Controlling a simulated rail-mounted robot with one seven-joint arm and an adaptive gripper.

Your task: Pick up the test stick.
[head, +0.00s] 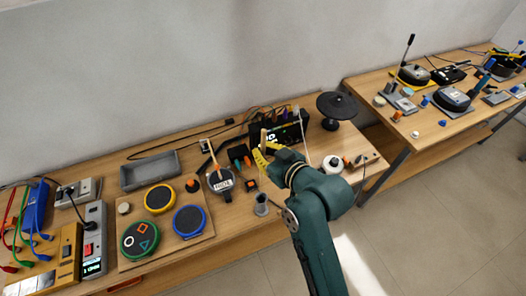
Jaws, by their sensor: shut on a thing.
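My gripper (263,155) is over the middle of the near workbench, in front of a black box with a lit display. Its yellow fingers are shut on a short, tan, upright stick, which looks like the test stick (263,137). The stick's upper part shows above the fingers; its lower part is hidden. A small grey cup (261,206) stands on the bench below and in front of the gripper. My wrist and forearm cover part of the bench to the right.
A board with yellow, blue and green round pads (188,219) lies left. Behind it is a grey tray (150,172). A round meter (220,180) stands left of my gripper. A black disc on a stand (337,106) and a white round bottle (333,164) are right.

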